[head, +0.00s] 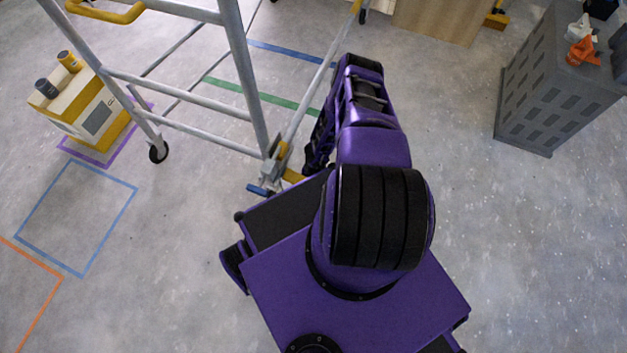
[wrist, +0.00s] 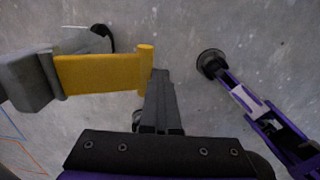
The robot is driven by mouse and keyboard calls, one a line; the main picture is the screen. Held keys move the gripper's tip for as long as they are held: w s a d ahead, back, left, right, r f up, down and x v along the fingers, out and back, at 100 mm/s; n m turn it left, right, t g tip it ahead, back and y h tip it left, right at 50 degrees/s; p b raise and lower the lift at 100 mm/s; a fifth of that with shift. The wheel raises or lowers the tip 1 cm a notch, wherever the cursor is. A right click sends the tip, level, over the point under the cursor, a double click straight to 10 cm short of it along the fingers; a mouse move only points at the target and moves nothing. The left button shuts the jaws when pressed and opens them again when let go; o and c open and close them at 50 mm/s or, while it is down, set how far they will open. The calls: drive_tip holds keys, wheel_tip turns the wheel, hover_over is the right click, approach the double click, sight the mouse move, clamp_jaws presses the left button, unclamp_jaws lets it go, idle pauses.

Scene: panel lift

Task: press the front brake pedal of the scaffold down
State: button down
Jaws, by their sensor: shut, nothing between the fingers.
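The scaffold (head: 242,75) is a grey tubular frame at the upper left in the head view. At its near foot, a yellow pedal (head: 293,176) sticks out toward my arm. In the wrist view the yellow pedal (wrist: 100,73) is a flat bar running from a grey bracket (wrist: 27,80) at left to a rounded end near the middle. My gripper (wrist: 162,78) is shut and empty, its fingertips beside the pedal's right end. I cannot tell whether they touch it or at what height they are. In the head view my arm hides the gripper.
A blue lever (head: 259,190) sits at the same scaffold foot. A caster wheel (head: 158,152) stands at another leg. A yellow and white machine (head: 85,115) is at left, and a grey cabinet (head: 555,85) at upper right.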

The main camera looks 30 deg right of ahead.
wheel_tip(320, 180, up, 17)
drive_tip(key=p, duration=0.5)
drive_tip(key=shift+s+d+r, duration=0.2)
drive_tip(key=shift+s+d, duration=0.05)
drive_tip(key=shift+s, duration=0.1)
